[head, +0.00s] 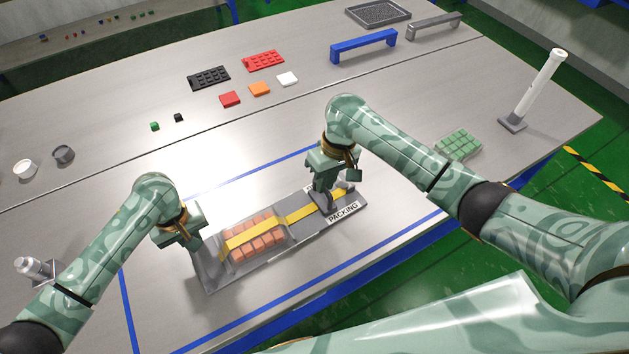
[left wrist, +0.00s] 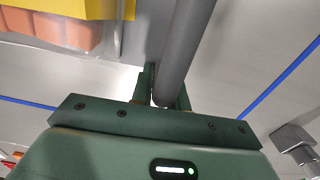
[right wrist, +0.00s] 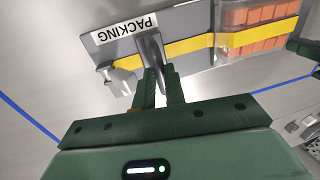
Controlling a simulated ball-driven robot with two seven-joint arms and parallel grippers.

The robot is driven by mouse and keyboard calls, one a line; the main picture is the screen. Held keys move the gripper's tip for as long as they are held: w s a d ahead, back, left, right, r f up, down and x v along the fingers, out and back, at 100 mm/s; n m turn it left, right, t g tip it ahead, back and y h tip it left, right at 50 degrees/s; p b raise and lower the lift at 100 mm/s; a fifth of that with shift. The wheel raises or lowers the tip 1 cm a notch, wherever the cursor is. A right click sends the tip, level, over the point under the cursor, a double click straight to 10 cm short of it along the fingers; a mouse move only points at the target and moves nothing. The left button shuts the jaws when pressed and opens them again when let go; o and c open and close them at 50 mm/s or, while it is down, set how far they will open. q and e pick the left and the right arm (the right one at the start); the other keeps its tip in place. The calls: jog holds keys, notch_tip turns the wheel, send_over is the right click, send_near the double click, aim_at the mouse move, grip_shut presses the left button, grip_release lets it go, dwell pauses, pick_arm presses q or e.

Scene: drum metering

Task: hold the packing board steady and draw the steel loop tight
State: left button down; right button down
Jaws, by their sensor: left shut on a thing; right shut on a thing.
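The grey packing board (head: 213,278) lies on the table, with a white "PACKING" label at its right end. A yellow strap (head: 300,213) runs along it, over a clear tray of orange blocks (head: 262,241). My left gripper (head: 194,243) is shut on a grey bar at the board's left end; the bar shows in the left wrist view (left wrist: 186,50). My right gripper (head: 324,188) is shut on the steel loop (right wrist: 150,50), by the label and across the strap. A small steel piece (right wrist: 122,80) sits at the strap's end. The fingers partly hide the loop.
Blue tape lines (head: 128,310) mark the table around the board. A green block tray (head: 458,144) and a white post (head: 540,82) stand to the right, behind my right arm. Coloured tiles (head: 260,89) and a blue handle (head: 364,45) are farther back.

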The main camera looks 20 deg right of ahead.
pick_arm(q)
jog(key=shift+a, duration=0.15)
pick_arm(e)
jog(key=c, duration=1.5)
grip_release()
jog(key=shift+d, duration=0.3)
jog(key=shift+o, duration=0.2)
notch_tip(320, 180, up, 8)
jog(key=d, duration=0.1)
jog(key=shift+w, duration=0.25)
pick_arm(q)
jog(key=c, duration=1.3)
grip_release()
